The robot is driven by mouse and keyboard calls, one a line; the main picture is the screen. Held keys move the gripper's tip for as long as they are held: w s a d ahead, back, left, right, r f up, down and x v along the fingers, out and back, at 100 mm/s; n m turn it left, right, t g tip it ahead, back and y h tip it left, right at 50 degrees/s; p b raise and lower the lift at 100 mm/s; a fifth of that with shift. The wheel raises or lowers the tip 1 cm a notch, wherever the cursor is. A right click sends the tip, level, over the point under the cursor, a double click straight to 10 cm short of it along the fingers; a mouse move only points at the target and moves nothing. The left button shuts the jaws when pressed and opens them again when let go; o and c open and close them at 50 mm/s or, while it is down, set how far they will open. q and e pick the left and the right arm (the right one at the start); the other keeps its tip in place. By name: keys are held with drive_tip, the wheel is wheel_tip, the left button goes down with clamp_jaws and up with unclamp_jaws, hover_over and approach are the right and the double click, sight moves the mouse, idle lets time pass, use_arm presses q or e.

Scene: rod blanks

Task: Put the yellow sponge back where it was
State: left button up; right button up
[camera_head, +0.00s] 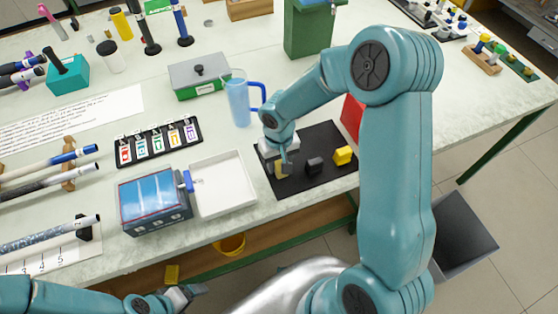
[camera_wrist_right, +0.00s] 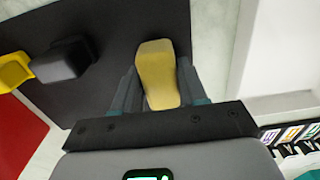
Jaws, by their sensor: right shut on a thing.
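My right gripper (camera_head: 284,160) is over the left part of the black mat (camera_head: 290,190), pointing down. It is shut on the pale yellow sponge (camera_head: 282,169). In the right wrist view the sponge (camera_wrist_right: 157,75) sits between the two fingers, with the mat (camera_wrist_right: 100,25) behind it. I cannot tell whether the sponge touches the mat. A dark block (camera_head: 315,164) and a bright yellow piece (camera_head: 343,155) stand on the mat to its right. My left gripper (camera_head: 185,296) is low at the bottom left, away from the mat; its fingers are unclear.
An empty white tray (camera_head: 224,185) lies left of the mat. A blue jug (camera_head: 239,100) stands behind the mat's left side, and a red object (camera_head: 351,117) behind its right side, partly hidden by my right arm. A blue-topped box (camera_head: 153,200) is left of the tray.

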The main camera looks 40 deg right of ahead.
sight(279, 161)
drive_tip(key=shift+f, duration=0.2)
drive_tip(key=o, duration=0.9)
drive_tip(key=shift+w, duration=0.1)
drive_tip(key=shift+o, duration=0.2)
drive_tip(key=shift+r, duration=0.1)
drive_tip(key=shift+r, duration=0.1)
wheel_tip(279, 161, up, 12)
